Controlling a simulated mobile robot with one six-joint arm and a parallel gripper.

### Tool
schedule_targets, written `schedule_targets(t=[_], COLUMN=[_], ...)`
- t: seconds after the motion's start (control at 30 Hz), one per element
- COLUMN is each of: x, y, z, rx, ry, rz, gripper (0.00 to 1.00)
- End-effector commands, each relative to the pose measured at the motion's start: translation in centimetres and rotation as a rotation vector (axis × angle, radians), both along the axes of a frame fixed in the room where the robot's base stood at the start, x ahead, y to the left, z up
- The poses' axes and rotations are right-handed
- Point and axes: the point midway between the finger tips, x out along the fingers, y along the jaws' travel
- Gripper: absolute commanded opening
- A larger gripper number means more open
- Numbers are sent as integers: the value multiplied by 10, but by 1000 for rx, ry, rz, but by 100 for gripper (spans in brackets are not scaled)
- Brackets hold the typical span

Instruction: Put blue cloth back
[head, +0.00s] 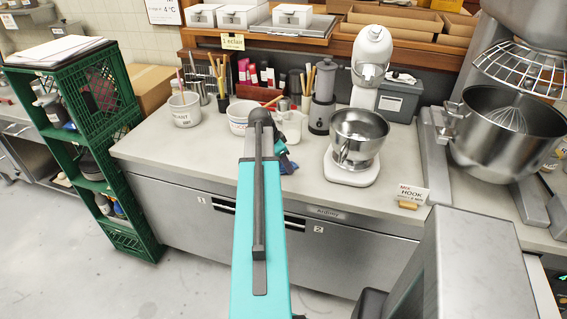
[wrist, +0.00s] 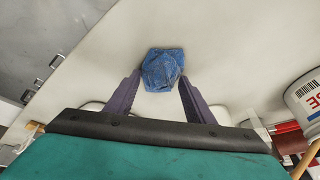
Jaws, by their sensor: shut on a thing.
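The blue cloth (wrist: 162,68) is a crumpled bundle between the fingertips of my gripper (wrist: 159,80) in the wrist view. My gripper is shut on it, above the pale counter top. In the head view a dark blue bit of the cloth (head: 288,168) shows just right of my arm, over the counter between the arm and the stand mixer. Most of my gripper is hidden behind the arm there. I cannot tell whether the cloth touches the counter.
The counter (head: 160,145) is clear at its left front. A white tub (head: 186,109) stands at the back left; another labelled tub (wrist: 305,95) is close by in the wrist view. The stand mixer (head: 352,175) and a hook sign (head: 411,193) stand to the right.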

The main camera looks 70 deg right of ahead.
Motion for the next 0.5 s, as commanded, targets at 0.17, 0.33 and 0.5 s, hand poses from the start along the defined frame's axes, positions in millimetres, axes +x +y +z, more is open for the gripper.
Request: schedule_targets(t=[0.17,0.33,0.5], x=[0,0,0], y=[0,0,0], z=[-2,-2,-2], rx=[0,0,0], ry=[0,0,0], rz=[0,0,0], gripper=[54,68,68])
